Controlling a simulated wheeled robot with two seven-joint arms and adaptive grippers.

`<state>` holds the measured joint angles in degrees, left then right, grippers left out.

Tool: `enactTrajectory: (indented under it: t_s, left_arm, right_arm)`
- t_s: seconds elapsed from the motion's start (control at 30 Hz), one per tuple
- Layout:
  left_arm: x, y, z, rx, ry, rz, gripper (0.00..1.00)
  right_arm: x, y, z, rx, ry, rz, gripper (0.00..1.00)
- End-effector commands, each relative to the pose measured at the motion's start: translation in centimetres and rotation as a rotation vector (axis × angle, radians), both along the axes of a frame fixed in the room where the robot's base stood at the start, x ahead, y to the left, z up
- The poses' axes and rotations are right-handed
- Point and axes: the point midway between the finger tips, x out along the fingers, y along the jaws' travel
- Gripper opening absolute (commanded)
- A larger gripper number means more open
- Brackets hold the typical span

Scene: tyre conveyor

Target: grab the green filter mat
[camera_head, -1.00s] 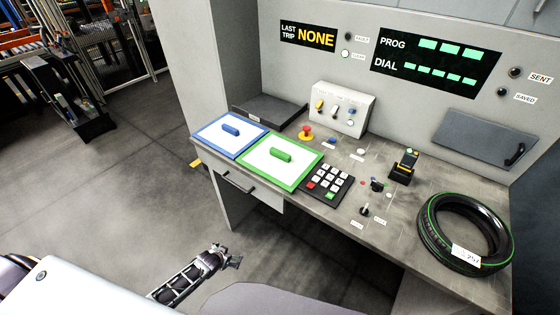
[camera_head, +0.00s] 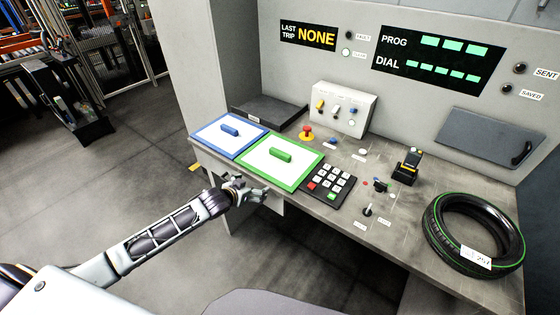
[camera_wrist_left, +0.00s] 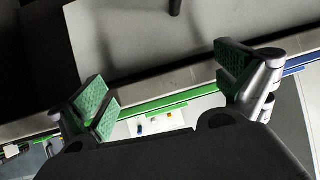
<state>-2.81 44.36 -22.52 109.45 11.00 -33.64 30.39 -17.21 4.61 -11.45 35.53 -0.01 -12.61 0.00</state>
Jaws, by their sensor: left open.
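The green filter mat (camera_head: 276,170) is a flat white panel with a green rim and a green block handle (camera_head: 281,155) on top. It lies on the bench at the front left. My left gripper (camera_head: 246,190) is open and empty, just in front of the mat's front-left edge and apart from the handle. In the left wrist view, the spread green-padded fingers (camera_wrist_left: 172,92) show with the mat's green rim (camera_wrist_left: 182,107) passing between and beyond them. Most of the mat is hidden there. My right gripper is not in view.
A blue-rimmed mat (camera_head: 222,142) lies left of the green one. A black keypad (camera_head: 328,186) sits close on its right. A red button (camera_head: 307,132) and a switch box (camera_head: 340,107) stand behind. A tyre (camera_head: 433,222) lies at the bench's right. A drawer front is below.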

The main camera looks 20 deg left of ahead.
Motion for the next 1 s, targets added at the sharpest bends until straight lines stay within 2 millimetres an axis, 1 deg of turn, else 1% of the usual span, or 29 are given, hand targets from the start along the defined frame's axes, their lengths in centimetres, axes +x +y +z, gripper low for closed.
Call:
enactTrajectory:
  t_s: [0.1,0.2,0.3,0.4,0.5,0.63,1.0]
  left_arm:
    - [-0.1,-1.6,3.0,-0.014,-0.033,-0.033,1.0]
    - [-0.2,-2.7,5.6,-0.03,-0.063,-0.063,1.0]
    - [0.1,-3.0,7.7,-0.047,-0.093,-0.086,1.0]
    - [0.6,-2.7,9.1,-0.064,-0.117,-0.102,1.0]
    - [1.2,-2.2,10.2,-0.077,-0.136,-0.111,1.0]
    - [1.6,-1.8,10.9,-0.09,-0.149,-0.117,1.0]
    - [1.7,-1.7,11.1,-0.095,-0.154,-0.12,1.0]
  right_arm:
    - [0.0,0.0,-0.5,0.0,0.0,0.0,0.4]
    - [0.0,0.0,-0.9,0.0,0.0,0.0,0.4]
    - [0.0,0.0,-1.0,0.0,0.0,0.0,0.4]
    - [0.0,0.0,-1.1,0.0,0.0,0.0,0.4]
    - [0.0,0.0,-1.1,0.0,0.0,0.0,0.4]
    - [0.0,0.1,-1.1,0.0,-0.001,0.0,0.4]
    - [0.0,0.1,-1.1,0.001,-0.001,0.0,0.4]
